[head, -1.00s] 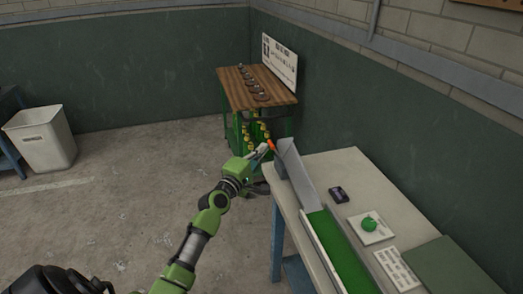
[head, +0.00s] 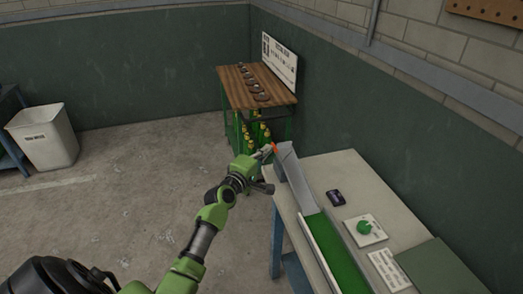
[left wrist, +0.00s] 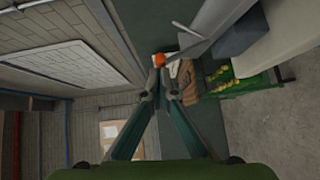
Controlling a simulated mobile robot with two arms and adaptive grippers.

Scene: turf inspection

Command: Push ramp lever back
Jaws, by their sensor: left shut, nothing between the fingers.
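The ramp (head: 296,176) is a grey metal chute at the far end of a green turf strip (head: 334,246) on the pale table. The lever's orange-red knob (head: 274,148) shows beside the ramp's upper left end. It also shows as an orange ball in the left wrist view (left wrist: 159,60). My left gripper (head: 265,152) is shut and empty, with its fingertips right at the knob. In the left wrist view its fingertips (left wrist: 164,75) lie just below the ball; I cannot tell whether they touch it. The lever's shaft is mostly hidden. My right gripper is not in view.
The pale table (head: 348,172) also holds a small dark device (head: 335,197), a green ball on a white card (head: 365,228) and a printed sheet (head: 389,269). A wooden-topped stand (head: 280,90) is behind. A white bin (head: 43,138) stands left; the floor between is open.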

